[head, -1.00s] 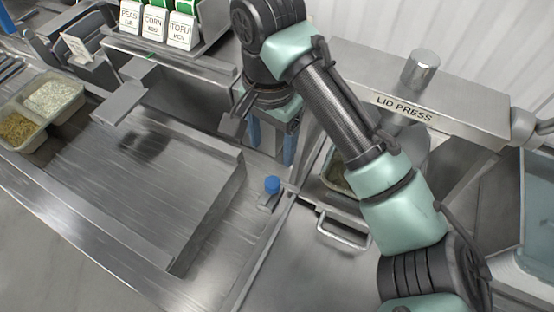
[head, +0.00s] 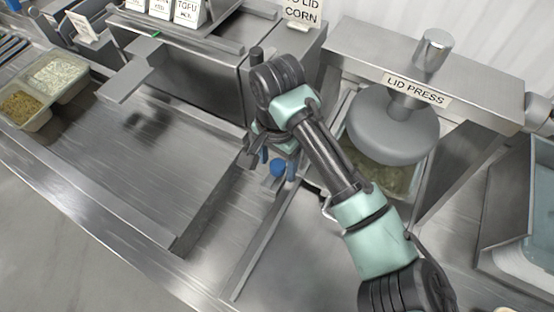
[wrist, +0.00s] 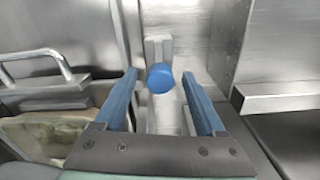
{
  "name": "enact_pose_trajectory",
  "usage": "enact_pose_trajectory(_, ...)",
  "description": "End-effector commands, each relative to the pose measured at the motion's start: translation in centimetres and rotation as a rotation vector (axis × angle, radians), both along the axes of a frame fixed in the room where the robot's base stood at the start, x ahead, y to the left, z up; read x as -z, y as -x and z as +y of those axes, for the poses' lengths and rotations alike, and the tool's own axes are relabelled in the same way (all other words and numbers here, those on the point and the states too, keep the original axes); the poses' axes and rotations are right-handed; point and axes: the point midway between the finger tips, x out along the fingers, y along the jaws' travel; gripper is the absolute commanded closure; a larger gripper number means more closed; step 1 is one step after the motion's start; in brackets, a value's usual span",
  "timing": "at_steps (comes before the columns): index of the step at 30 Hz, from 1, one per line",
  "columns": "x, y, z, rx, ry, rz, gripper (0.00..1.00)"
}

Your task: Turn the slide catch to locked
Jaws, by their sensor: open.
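The slide catch shows as a round blue knob (head: 278,168) on a metal plate, beside the right end of the flat steel deck. In the wrist view the blue knob (wrist: 160,78) sits centred on a short grey bar (wrist: 158,50). My gripper (head: 277,164) is open above the catch, pointing down. In the wrist view its two blue fingers (wrist: 160,76) stand left and right of the knob, with a gap on each side. I cannot tell how far the fingertips reach down beside it. No locked marking is legible.
The lid press (head: 415,88) stands right of my arm, with a food tray (head: 378,178) under its round plate. A bent handle (wrist: 45,62) is left of my fingers in the wrist view. Portion trays (head: 55,78) stand far left. The steel deck (head: 130,170) is clear.

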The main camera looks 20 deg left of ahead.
Motion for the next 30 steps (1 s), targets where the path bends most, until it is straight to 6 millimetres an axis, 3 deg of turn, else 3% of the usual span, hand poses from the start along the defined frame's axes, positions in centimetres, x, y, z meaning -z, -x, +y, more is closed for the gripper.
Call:
enact_pose_trajectory(3,-0.01,0.01,0.0,0.0,0.0,0.0,0.32)
enact_pose_trajectory(15,-0.04,0.01,0.01,0.0,0.0,0.0,1.0)
enact_pose_trajectory(30,-0.59,0.18,0.17,-0.074,-0.005,0.006,1.0)
